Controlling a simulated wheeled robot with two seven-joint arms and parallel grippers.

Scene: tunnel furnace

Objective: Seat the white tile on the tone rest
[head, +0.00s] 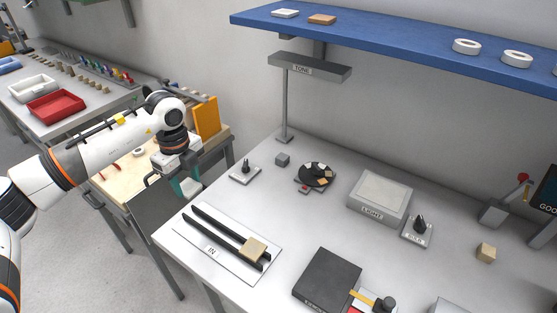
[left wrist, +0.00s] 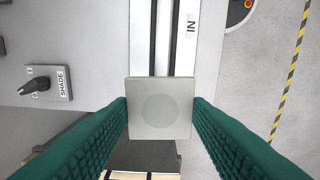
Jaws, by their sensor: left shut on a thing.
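My left gripper (head: 183,187) is shut on the white tile (head: 191,187), left of the table's near left edge and away from the tone rest. In the left wrist view, the tile (left wrist: 160,108) looks pale grey with a faint round mark, gripped at its sides between the two green fingers (left wrist: 160,115). The tone rest (head: 310,69) is a grey ledge labelled TONE on a thin post, under the blue shelf; no tile shows on it. My right gripper is not in view.
A tan tile (head: 253,247) sits on the black rails of the IN plate (head: 203,232). The SHADE knob plate (head: 244,173), a black dial (head: 316,173) and the LIGHT box (head: 381,193) stand on the table. A blue shelf (head: 400,40) overhangs the back.

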